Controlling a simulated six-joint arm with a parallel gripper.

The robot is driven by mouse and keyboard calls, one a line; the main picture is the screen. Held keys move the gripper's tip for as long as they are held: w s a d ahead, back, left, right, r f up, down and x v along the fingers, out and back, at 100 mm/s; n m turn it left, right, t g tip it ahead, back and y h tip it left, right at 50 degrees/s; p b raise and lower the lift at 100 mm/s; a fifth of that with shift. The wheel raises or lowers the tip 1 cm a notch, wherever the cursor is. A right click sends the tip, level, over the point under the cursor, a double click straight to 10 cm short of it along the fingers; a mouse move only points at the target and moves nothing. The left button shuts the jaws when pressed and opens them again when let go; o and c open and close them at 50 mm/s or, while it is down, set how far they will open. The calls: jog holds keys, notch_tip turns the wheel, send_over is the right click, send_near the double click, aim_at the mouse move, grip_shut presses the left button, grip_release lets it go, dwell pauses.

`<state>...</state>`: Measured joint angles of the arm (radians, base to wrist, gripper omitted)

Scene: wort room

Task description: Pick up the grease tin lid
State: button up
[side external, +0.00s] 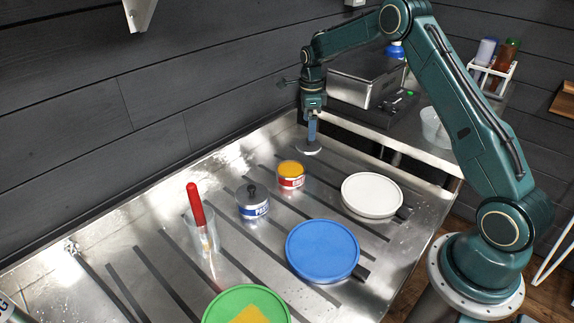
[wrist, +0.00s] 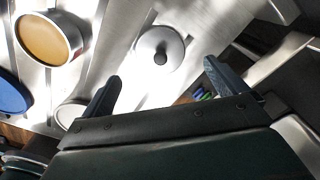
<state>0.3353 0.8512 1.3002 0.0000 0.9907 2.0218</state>
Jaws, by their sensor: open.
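The grease tin lid (side external: 308,149) is a round grey metal disc lying flat on the ribbed steel top near its back edge. The wrist view shows it whole (wrist: 148,42), with a dark round knob in its middle. My gripper (side external: 312,138) points down just over the lid; from the side the knob is hidden. In the wrist view my open gripper (wrist: 163,72) has a finger to each side of the knob's line, with the knob slightly beyond the tips. Nothing is held. An open tin (side external: 291,181) with a red label and yellow-orange contents stands nearby, also in the wrist view (wrist: 47,38).
A lidded tin with a blue label (side external: 253,208) and a clear cup with a red-handled tool (side external: 202,237) stand further left. White (side external: 372,195), blue (side external: 322,250) and green (side external: 217,306) round discs lie toward the front. A metal box (side external: 357,88) stands behind.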

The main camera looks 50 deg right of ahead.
jog(key=shift+f, duration=0.35)
jog(key=shift+d+f, duration=0.1)
jog(key=shift+f, duration=2.55)
jog(key=c, duration=1)
jog(key=shift+r, duration=0.2)
jog(key=shift+c, duration=0.2)
notch_tip(320, 180, up, 20)
jog(key=shift+f, duration=0.15)
